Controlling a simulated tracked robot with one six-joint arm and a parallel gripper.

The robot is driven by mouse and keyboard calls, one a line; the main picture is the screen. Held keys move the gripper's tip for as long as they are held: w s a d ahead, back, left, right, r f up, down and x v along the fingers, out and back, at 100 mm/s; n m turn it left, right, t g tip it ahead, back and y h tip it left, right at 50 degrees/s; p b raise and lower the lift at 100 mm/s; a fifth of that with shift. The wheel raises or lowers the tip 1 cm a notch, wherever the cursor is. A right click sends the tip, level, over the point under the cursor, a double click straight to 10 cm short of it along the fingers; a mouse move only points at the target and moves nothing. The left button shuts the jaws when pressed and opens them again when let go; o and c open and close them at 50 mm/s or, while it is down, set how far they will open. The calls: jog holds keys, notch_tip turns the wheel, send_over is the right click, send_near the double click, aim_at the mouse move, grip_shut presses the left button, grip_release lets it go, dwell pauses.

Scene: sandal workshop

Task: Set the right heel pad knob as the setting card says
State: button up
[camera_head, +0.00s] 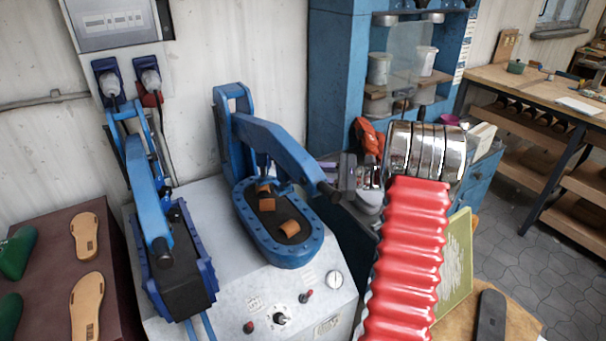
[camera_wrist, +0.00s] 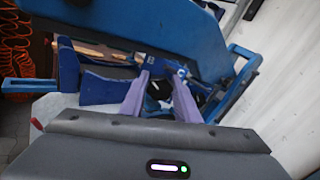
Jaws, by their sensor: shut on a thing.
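The press (camera_head: 250,295) is a pale cabinet with two blue lever stations. The right station has an oval blue pad bed (camera_head: 290,255) with brown blocks on it, under a blue lever (camera_head: 285,145) with a dark end. My gripper (camera_wrist: 158,73) reaches in from the right, behind the lever in the head view. In the wrist view its purple-grey fingers are close together beside blue press parts under the lever. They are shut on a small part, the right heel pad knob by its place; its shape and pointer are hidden. No setting card is readable.
The left station (camera_head: 180,280) stands close by. Sandal soles (camera_head: 86,237) lie at far left. A green board (camera_head: 456,265) stands beside my arm.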

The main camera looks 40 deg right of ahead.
jog(key=shift+n, duration=0.8)
jog(key=o, duration=1)
jog(key=shift+o, duration=0.2)
jog(key=v, duration=1.4)
